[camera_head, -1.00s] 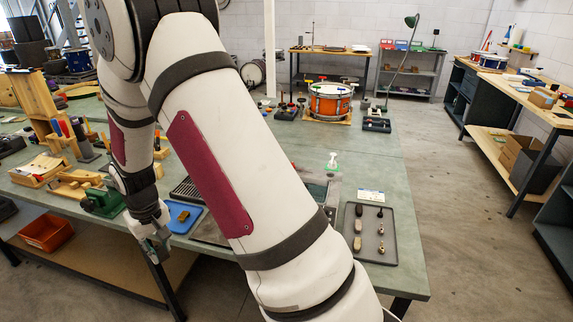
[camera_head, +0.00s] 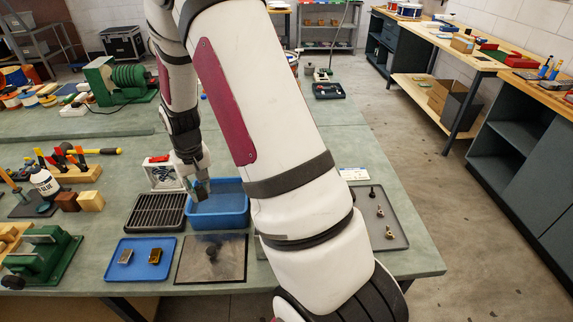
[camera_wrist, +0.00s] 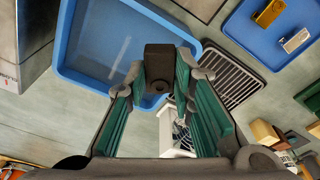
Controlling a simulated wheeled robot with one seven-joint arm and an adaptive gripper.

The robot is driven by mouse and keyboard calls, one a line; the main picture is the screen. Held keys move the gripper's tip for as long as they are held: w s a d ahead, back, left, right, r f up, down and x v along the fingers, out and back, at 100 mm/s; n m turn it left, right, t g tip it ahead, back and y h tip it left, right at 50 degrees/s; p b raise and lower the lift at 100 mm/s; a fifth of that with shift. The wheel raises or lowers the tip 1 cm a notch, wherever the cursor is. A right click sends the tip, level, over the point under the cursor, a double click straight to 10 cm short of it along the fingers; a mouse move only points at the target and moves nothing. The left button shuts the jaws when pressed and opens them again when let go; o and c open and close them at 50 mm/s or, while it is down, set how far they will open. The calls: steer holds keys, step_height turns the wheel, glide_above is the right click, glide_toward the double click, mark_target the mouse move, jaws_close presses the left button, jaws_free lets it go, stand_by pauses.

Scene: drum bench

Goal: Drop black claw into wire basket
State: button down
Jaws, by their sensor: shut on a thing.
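My gripper (camera_head: 200,188) is shut on the black claw, a dark blocky piece with a round hole that shows between the green-lined fingers in the wrist view (camera_wrist: 158,68). The gripper points down over the left part of a blue open bin (camera_head: 232,221), with the claw above the bin; the bin also shows in the wrist view (camera_wrist: 73,70). I see no clear wire basket. A black slatted tray (camera_head: 157,212) lies just left of the bin, and it also shows in the wrist view (camera_wrist: 232,75).
A blue tray (camera_head: 140,272) with two small metal pieces lies in front. Beside it is a dark mat (camera_head: 230,271) with a dark knob-like piece. A white fan-like box (camera_head: 160,174) stands behind the slatted tray. A grey tray (camera_head: 396,226) with small parts lies right of my arm.

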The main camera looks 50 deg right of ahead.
steer(key=s+d+m, duration=0.6)
steer(key=s+d, duration=0.9)
steer(key=d, duration=0.1)
steer(key=shift+s+d+f+h+p, duration=0.3)
steer(key=shift+d+f+p, duration=0.05)
steer(key=shift+d, duration=0.05)
steer(key=c, duration=1.3)
jaws_free()
step_height(320, 180, up, 12)
steer(key=s+a, duration=0.1)
